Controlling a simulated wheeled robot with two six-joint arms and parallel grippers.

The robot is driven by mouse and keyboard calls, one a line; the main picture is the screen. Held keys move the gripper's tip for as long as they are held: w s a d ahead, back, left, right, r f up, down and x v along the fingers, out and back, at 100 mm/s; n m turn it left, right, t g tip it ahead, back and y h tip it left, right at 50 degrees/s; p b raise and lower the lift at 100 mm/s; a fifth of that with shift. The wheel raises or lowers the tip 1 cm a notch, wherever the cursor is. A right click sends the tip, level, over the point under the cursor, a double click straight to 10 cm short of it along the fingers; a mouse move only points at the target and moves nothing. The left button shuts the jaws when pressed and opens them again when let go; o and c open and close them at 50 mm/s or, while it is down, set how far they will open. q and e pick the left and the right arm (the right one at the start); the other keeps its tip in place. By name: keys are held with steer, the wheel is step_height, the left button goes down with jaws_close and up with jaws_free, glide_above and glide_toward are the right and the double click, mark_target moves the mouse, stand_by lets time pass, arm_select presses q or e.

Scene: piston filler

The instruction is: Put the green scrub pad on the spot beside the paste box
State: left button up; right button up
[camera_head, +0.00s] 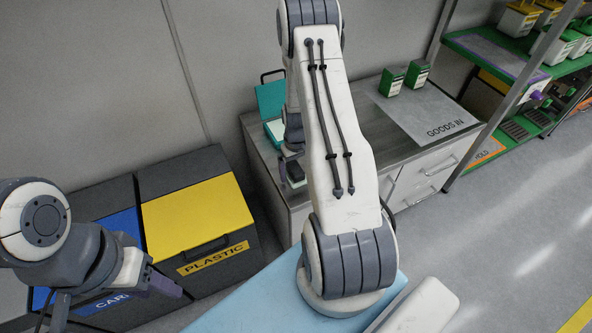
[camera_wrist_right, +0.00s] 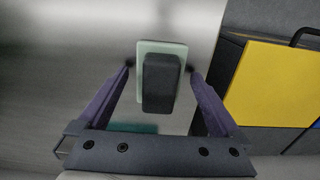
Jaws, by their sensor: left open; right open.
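The scrub pad (camera_wrist_right: 161,82) shows in the right wrist view as a pale green slab with a dark block on top. It lies on a grey surface between the spread purple fingers of my right gripper (camera_wrist_right: 164,72), with gaps on both sides. In the head view, my right gripper (camera_head: 287,163) is at the left part of the cabinet top, partly hidden by my arm; a dark block of the pad (camera_head: 295,173) shows beside it. My left gripper (camera_head: 160,285) is open and empty in front of the bins. I cannot tell which box is the paste box.
A teal box with a raised lid (camera_head: 272,103) stands behind my right gripper. Two green-and-white boxes (camera_head: 391,82) (camera_head: 418,74) stand at the back of the "GOODS IN" mat (camera_head: 440,112). A yellow-lidded plastic bin (camera_head: 195,215) is left of the cabinet; shelves (camera_head: 500,55) stand right.

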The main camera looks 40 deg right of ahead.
mark_target(296, 169)
step_height(296, 169, up, 12)
steer(key=shift+p, duration=0.35)
steer(key=s+a+r+n, duration=0.1)
steer(key=a+r+n, duration=0.1)
steer(key=a+r, duration=0.65)
steer(key=s+a+r+n, duration=0.1)
steer(key=a+r+n, duration=0.15)
steer(key=a, duration=1.05)
steer(key=s+a+r+n, duration=0.2)
steer(key=s+a, duration=0.4)
steer(key=s, duration=0.3)
steer(key=s+a+r+n+y, duration=0.1)
steer(key=s+a+r+n, duration=0.2)
steer(key=s+a, duration=0.3)
steer(key=s+r, duration=0.1)
steer(key=s, duration=0.3)
steer(key=shift+a, duration=0.2)
